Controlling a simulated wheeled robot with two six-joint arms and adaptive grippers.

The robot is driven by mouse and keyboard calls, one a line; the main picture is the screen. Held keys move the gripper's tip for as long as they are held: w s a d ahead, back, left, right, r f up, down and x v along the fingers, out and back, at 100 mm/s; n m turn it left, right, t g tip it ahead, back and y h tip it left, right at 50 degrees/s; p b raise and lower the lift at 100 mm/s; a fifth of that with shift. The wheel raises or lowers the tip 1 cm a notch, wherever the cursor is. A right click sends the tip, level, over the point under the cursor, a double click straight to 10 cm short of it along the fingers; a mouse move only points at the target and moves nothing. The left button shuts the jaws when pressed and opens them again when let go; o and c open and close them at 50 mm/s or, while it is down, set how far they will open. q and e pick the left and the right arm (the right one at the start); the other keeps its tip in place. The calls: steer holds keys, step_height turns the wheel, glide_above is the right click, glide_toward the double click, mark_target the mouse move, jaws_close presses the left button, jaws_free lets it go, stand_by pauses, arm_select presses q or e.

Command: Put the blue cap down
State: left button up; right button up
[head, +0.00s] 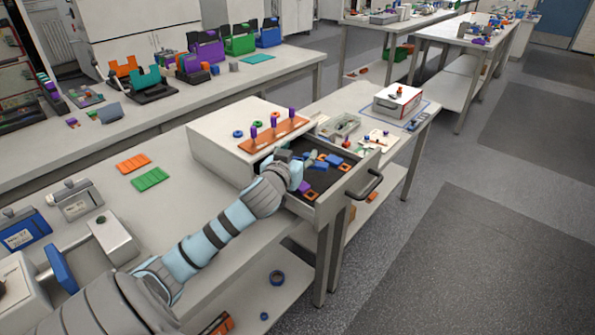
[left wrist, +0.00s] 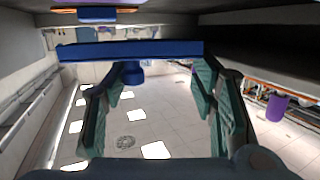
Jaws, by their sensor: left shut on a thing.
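My left gripper (head: 292,170) reaches over the near left part of the open drawer (head: 345,187). In the left wrist view the gripper (left wrist: 155,85) has its teal-padded fingers apart with a blue piece, the blue cap (left wrist: 130,51), at their tips. The cap shows as a wide flat bar with a short round stub. In the head view the hand hides the held cap, and I cannot tell whether it touches the drawer floor. Several blue pieces (head: 334,160) lie in the drawer beyond the gripper. My right gripper is out of view.
An orange rack with purple pegs (head: 273,134) stands on the white drawer cabinet (head: 213,151). The drawer's front with its dark handle (head: 368,187) juts toward the aisle. Orange and purple pieces lie near the drawer's front. Orange (head: 133,163) and green (head: 150,179) trays lie on the bench.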

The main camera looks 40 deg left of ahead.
arm_select(q)
step_height(320, 180, down, 4)
steer(key=shift+r+b, duration=0.1)
steer(key=shift+b, duration=0.35)
steer(key=shift+c, duration=0.3)
steer(key=o, duration=0.9)
steer(key=p+v, duration=0.2)
steer(key=v, duration=1)
steer(key=shift+r, duration=0.1)
